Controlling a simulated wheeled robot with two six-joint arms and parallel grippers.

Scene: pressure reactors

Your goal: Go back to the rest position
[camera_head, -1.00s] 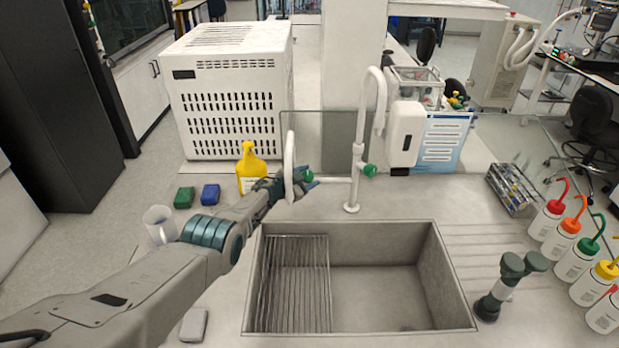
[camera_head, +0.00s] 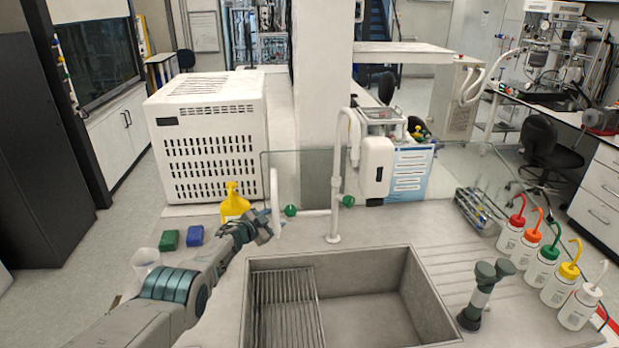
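My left arm reaches in from the lower left over the counter. My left gripper (camera_head: 262,228) is at the back left of the sink, beside the yellow bottle and short of the green tap knob (camera_head: 291,210). It looks apart from the knob. Its fingers are small and overlap the background, so I cannot tell whether they are open or shut. I see nothing held in it.
The sink (camera_head: 375,318) with a wire rack (camera_head: 285,310) lies in front. A tall white faucet (camera_head: 335,200) stands behind it. A yellow bottle (camera_head: 234,203) and green (camera_head: 169,240) and blue (camera_head: 195,235) sponges are left. Several wash bottles (camera_head: 543,267) stand right.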

